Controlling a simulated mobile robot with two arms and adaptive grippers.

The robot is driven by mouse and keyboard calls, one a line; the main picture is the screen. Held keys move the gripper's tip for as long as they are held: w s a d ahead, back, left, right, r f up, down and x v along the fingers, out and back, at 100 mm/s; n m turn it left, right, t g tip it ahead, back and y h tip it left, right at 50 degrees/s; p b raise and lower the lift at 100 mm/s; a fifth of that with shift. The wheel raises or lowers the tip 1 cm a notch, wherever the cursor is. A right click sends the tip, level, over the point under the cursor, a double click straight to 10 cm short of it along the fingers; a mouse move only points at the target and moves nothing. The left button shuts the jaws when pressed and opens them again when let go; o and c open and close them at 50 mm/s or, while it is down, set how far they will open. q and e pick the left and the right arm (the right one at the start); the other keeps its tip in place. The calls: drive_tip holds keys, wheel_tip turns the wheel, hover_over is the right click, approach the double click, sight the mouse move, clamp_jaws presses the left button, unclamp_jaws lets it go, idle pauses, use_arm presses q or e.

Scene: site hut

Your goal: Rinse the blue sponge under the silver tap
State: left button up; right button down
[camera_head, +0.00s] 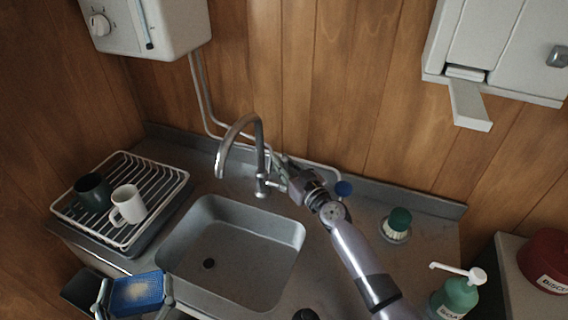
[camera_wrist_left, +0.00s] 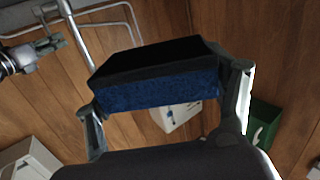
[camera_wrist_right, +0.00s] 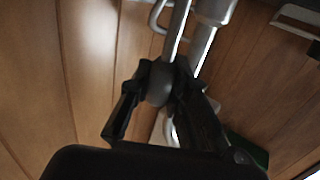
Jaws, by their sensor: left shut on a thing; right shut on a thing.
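The left wrist view shows the sponge's blue side (camera_wrist_left: 160,92) between the fingers. The silver tap (camera_head: 258,140) arches over the sink's back edge, and I see no water under its spout. My right gripper (camera_head: 281,172) is at the tap's lever; the right wrist view shows it shut on the lever's rounded part (camera_wrist_right: 160,85). Its fingers partly hide the lever.
A drying rack (camera_head: 152,215) with a dark mug (camera_head: 92,191) and a white mug (camera_head: 128,204) stands left of the sink. A green-topped brush (camera_head: 397,222) and a green soap bottle (camera_head: 455,297) are at the right. A white heater (camera_head: 150,25) hangs above left.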

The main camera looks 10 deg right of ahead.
use_arm(q)
wheel_tip(320, 180, down, 4)
drive_tip(key=b, duration=0.3)
drive_tip(key=shift+r, duration=0.15)
use_arm(e)
drive_tip(key=shift+s+a+f+n, duration=0.2)
drive_tip(key=shift+s+f+n, duration=0.2)
drive_tip(key=shift+n, duration=0.1)
use_arm(q)
drive_tip(key=shift+f+b, duration=0.3)
drive_tip(key=shift+b, duration=0.2)
use_arm(e)
drive_tip(key=shift+s+a+r+t, duration=0.1)
drive_tip(key=shift+s+r+t, duration=0.05)
drive_tip(key=shift+r+t, duration=0.15)
drive_tip(key=c, duration=1.5)
unclamp_jaws()
drive_tip(key=v, duration=1.2)
